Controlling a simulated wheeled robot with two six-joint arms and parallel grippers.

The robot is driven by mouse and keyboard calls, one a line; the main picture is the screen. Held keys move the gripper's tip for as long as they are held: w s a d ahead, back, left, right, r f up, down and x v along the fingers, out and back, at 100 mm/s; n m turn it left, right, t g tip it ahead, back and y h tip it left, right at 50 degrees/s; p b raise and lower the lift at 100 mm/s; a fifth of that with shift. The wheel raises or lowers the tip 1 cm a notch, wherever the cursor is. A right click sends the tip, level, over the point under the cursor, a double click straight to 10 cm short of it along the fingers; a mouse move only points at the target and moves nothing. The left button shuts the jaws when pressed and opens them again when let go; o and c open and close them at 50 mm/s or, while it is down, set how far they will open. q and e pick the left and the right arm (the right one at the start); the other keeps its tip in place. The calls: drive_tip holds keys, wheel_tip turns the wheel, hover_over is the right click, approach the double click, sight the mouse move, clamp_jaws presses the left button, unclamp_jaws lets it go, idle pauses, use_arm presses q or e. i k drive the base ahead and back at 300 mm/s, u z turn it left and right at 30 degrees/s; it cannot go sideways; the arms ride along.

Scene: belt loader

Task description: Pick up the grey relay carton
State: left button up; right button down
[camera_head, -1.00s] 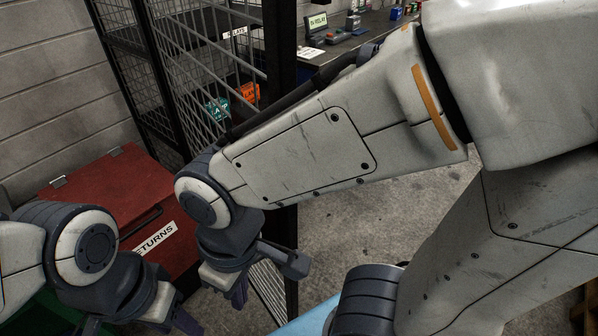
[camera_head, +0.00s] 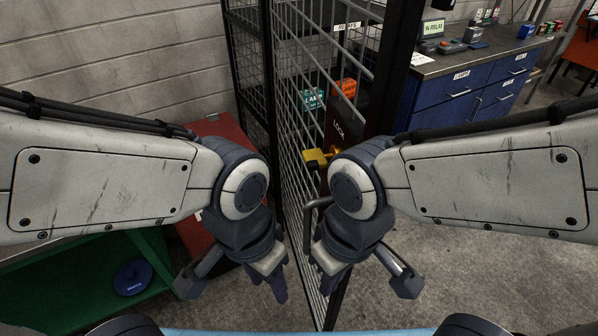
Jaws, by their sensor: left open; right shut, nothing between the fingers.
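I cannot make out a grey relay carton in the head view. A label reading RELAYS (camera_head: 347,26) hangs on the wire cage (camera_head: 290,110), and the area behind it is partly hidden by bars. Inside the cage are a teal lamp carton (camera_head: 313,98) and an orange carton (camera_head: 346,87). My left gripper (camera_head: 278,284) is open and empty, pointing down in front of the cage. My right gripper (camera_head: 325,282) is shut and empty, just right of it, in front of the cage door.
A red bin (camera_head: 222,128) stands left of the cage, and a green shelf (camera_head: 80,270) at lower left. A blue-drawer workbench (camera_head: 465,82) with a screen is at upper right. Floor is clear at right.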

sight(472, 35)
drive_tip(key=z, duration=0.3)
drive_tip(key=k, duration=0.5)
drive_tip(key=z, duration=1.25)
drive_tip(key=i, duration=1.8)
drive_tip(key=z, duration=0.35)
drive_tip(key=i, duration=3.95)
drive_tip(key=u, duration=0.55)
drive_tip(key=i, duration=1.05)
drive_tip(key=u, duration=1.8)
drive_tip(key=i, duration=1)
drive_tip(key=u, duration=0.85)
